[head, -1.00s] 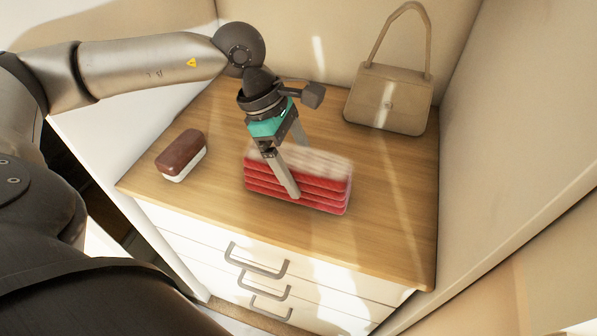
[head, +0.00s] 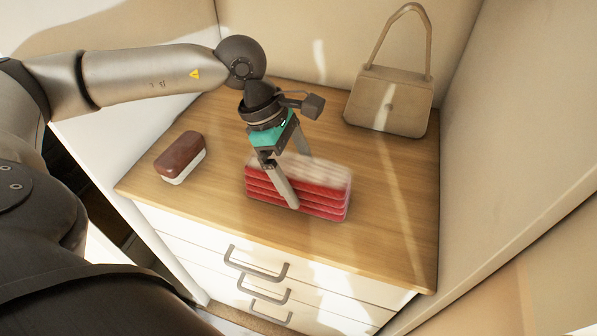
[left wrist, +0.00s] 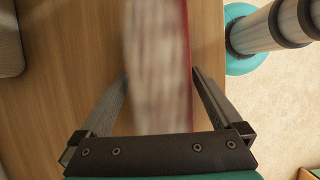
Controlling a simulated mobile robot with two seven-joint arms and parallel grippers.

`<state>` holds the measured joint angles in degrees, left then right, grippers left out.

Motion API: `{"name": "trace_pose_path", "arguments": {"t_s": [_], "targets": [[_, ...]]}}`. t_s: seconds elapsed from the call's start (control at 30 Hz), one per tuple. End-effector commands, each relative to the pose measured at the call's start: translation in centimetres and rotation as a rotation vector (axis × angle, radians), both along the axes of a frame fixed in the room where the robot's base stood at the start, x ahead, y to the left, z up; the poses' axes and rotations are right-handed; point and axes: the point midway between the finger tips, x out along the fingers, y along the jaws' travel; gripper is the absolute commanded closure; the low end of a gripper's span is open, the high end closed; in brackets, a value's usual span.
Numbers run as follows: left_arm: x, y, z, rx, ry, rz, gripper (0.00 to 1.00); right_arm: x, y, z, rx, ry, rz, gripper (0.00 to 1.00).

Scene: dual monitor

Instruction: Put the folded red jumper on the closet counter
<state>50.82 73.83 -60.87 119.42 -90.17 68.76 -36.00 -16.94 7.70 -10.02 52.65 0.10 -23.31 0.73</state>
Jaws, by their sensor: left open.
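The folded red jumper (head: 318,193), a neat stack of red layers with a pale, sunlit top, lies on the wooden closet counter (head: 390,225), near its middle. My left gripper (head: 298,182) is open over the jumper, pointing down. One finger stands in front of the jumper's near side; the far fingertip is hidden behind it.
A brown and white brush-like object (head: 181,158) lies at the counter's left. A beige handbag (head: 388,100) stands at the back right. White drawers with grey handles (head: 256,262) are below the front edge. Walls close in the back and right. The counter's front right is clear.

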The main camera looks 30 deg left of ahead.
Motion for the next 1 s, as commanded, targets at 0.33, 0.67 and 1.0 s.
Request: {"name": "trace_pose_path", "arguments": {"t_s": [0.33, 0.67, 1.0], "targets": [[-0.3, 1.7, 4.3, 0.001, -0.003, 0.002, 0.00, -2.2, -1.8, -0.4, -0.016, 0.004, -0.001, 0.50], [-0.9, 3.9, 9.9, 0.001, -0.002, 0.003, 0.00, -4.2, -2.2, 0.1, -0.017, 0.014, 0.000, 0.50], [-1.1, 4.5, 11.3, 0.000, 0.000, -0.001, 0.00, -4.5, -1.9, 0.3, -0.014, 0.020, 0.002, 0.50]]}}
